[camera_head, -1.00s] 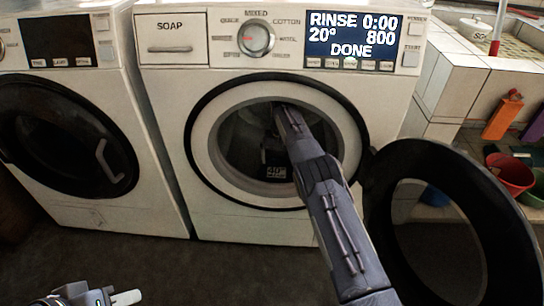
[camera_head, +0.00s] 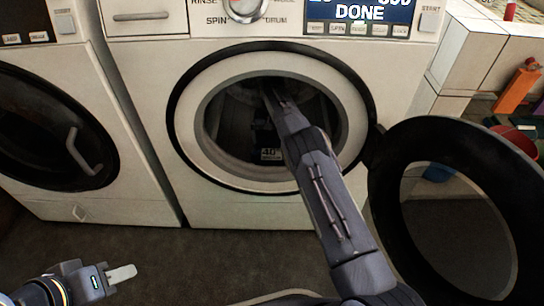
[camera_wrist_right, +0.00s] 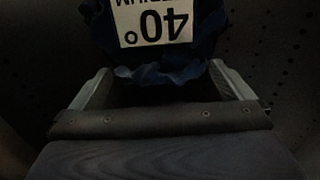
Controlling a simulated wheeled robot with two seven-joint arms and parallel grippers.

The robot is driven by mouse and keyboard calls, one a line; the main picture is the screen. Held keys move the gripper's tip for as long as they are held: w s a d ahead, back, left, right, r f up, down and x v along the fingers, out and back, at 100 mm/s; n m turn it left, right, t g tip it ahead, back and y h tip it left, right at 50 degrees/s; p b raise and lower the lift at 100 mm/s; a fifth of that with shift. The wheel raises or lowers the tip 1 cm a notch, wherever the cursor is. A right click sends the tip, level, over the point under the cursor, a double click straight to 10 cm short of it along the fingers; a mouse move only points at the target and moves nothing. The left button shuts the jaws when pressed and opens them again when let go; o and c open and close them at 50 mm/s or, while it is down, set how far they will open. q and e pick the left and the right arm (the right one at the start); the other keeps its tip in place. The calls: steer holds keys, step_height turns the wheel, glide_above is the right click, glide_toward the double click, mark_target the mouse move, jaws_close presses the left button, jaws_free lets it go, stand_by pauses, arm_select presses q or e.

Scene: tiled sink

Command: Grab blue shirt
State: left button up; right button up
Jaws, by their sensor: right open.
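The blue shirt (camera_wrist_right: 200,45) is inside the open washer drum, with a white label (camera_wrist_right: 155,22) reading 40° upside down in the right wrist view. My right arm reaches through the door opening into the drum. My right gripper (camera_wrist_right: 160,70) is open, its fingers on either side of the shirt's lower edge; whether they touch it I cannot tell. My left gripper (camera_head: 121,274) is low at the left, outside the machine, with one pale finger clearly seen.
The washer's round door (camera_head: 392,205) stands open to the right of the opening. A second washer (camera_head: 100,200) with a shut dark door stands at left. The opening's rim (camera_head: 200,150) surrounds my right arm. Tiled ledge (camera_head: 480,45) and a red bowl are at right. The floor in front is clear.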

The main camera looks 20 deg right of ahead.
steer(key=shift+f, duration=0.1)
steer(key=c, duration=1.5)
steer(key=shift+s, duration=0.1)
